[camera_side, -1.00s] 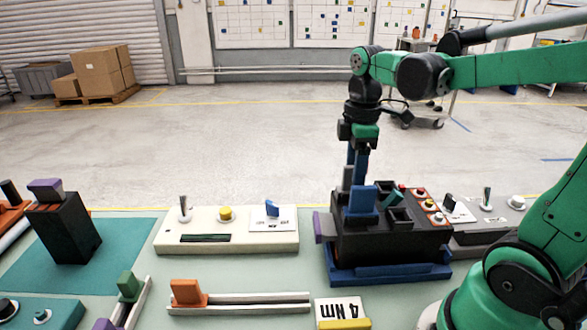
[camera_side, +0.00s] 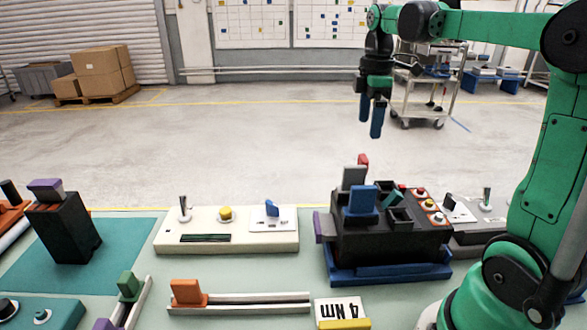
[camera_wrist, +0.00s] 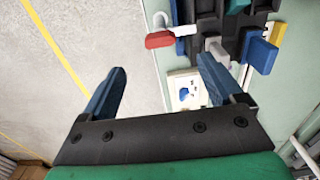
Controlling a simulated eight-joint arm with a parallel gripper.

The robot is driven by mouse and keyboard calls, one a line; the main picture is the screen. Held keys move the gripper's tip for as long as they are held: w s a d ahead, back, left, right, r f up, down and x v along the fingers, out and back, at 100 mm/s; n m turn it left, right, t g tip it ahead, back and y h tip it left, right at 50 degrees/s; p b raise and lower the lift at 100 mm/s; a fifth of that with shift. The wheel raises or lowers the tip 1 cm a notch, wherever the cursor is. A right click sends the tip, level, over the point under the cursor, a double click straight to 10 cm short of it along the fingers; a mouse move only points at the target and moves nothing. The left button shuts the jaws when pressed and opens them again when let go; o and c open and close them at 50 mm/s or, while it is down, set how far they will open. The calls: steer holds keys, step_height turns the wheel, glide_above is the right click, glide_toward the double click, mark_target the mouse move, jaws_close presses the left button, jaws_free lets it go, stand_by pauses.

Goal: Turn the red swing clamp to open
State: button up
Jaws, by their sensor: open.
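The red swing clamp (camera_side: 363,161) shows as a small red tip behind the grey block on the black breaker fixture; most of it is hidden in the side view. In the wrist view the red clamp (camera_wrist: 159,40) lies at the fixture's edge, its end pointing left over the floor side. The fixture (camera_side: 375,240) sits in a blue base. My gripper (camera_side: 370,128) is open and empty, pointing down, well above the fixture. In the wrist view the blue fingers of my gripper (camera_wrist: 161,65) are wide apart, with the clamp beyond and between them, untouched.
A blue block (camera_side: 362,200) and a grey block (camera_side: 354,178) stand up from the fixture near the clamp. A cream switch panel (camera_side: 227,240) is to the left, a grey panel (camera_side: 485,238) to the right. The air around my gripper is clear.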

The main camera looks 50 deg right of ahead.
mark_target(365, 158)
steer(key=shift+f, duration=4.05)
steer(key=c, duration=1.3)
